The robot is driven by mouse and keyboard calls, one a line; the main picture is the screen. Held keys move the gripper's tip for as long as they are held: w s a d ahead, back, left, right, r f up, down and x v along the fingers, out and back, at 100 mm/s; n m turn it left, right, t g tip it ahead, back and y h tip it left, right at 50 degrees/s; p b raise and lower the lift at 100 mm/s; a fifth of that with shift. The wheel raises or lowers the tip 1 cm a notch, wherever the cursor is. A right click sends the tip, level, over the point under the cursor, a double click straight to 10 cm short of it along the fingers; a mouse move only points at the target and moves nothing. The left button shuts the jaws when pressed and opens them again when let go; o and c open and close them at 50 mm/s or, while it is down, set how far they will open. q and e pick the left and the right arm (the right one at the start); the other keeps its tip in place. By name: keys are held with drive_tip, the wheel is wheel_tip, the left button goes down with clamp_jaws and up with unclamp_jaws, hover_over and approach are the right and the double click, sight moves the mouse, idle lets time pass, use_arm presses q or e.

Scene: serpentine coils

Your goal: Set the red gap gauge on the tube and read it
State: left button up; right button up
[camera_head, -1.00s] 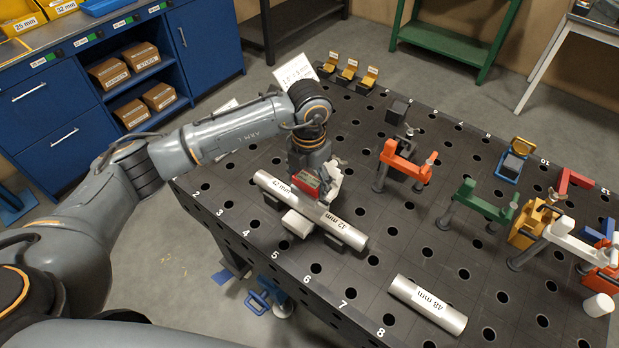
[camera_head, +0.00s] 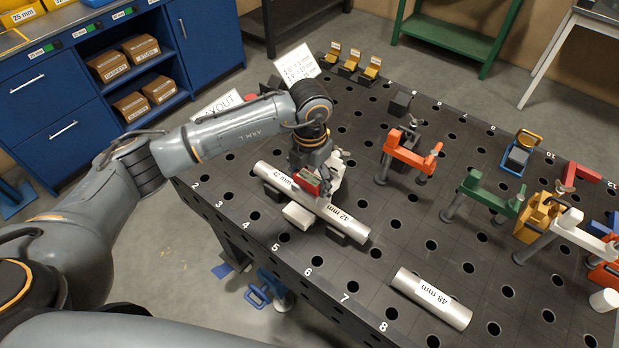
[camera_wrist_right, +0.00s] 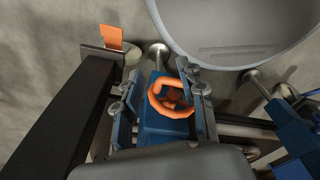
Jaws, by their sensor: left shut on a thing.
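The silver tube marked 42 mm (camera_head: 262,168) lies on low supports on the dark perforated table (camera_head: 395,262). My left gripper (camera_head: 321,178) is over the middle of this tube. It is shut on the small red gap gauge (camera_head: 308,184), which sits at the tube's upper side. Whether the gauge touches the tube is unclear, and its reading is too small to make out. In the right wrist view my right gripper (camera_wrist_right: 165,105) has its fingers apart, with an orange ring (camera_wrist_right: 168,100) on a blue part visible between them; nothing seems gripped.
A second tube marked 48 mm (camera_head: 432,299) lies near the front edge. A white block (camera_head: 297,216) sits in front of the held tube.

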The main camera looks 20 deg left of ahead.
use_arm(q)
drive_tip(key=shift+f+b, duration=0.5)
drive_tip(key=shift+b, duration=0.05)
drive_tip(key=shift+f+b, duration=0.45)
drive_tip(key=shift+f, duration=0.05)
drive_tip(key=shift+f, duration=0.15)
drive_tip(key=shift+f+b, duration=0.3)
drive_tip(key=shift+b, duration=0.2)
drive_tip(key=o, duration=1.3)
drive_tip(key=shift+o, duration=0.2)
